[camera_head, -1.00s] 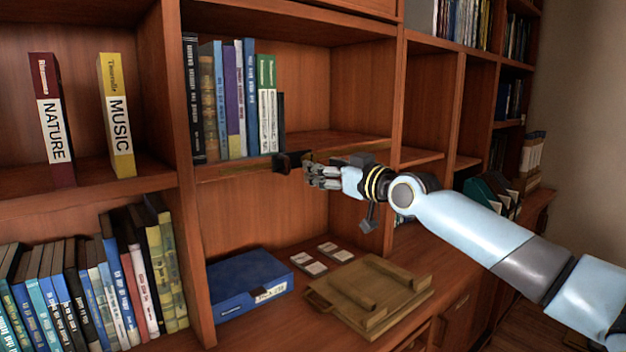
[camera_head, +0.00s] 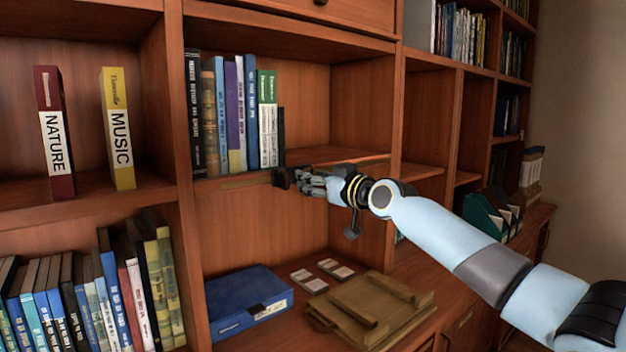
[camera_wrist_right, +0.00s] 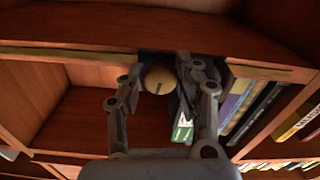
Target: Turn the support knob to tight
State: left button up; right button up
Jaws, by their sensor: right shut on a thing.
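The support knob (camera_wrist_right: 160,78) is a round, brass-coloured disc with a dark line on its face, on a dark mount at the front edge of the shelf. It sits between the fingertips of my right gripper (camera_wrist_right: 158,84) in the right wrist view. In the head view my right gripper (camera_head: 300,181) reaches in from the right to the dark mount (camera_head: 282,178) under the row of books, and its fingers hide the knob there. The right gripper is shut on the knob. My left gripper is not in view.
Several upright books (camera_head: 235,115) stand on the shelf above the mount. Below are a blue box (camera_head: 240,300), two small cards (camera_head: 310,281) and a wooden tray (camera_head: 405,335) on the counter. Books labelled NATURE (camera_head: 55,140) and MUSIC (camera_head: 118,130) stand on the left shelf.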

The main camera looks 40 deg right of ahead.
grip_shut()
jog(key=shift+m, duration=0.4)
jog(key=m+p, duration=0.2)
jog(key=m, duration=0.5)
jog(key=m+p, duration=0.2)
jog(key=m, duration=0.5)
jog(key=m+p, duration=0.2)
jog(key=m, duration=0.5)
jog(key=shift+a+r, duration=0.25)
jog(key=o, duration=1.1)
grip_release()
jog(key=shift+c, duration=0.2)
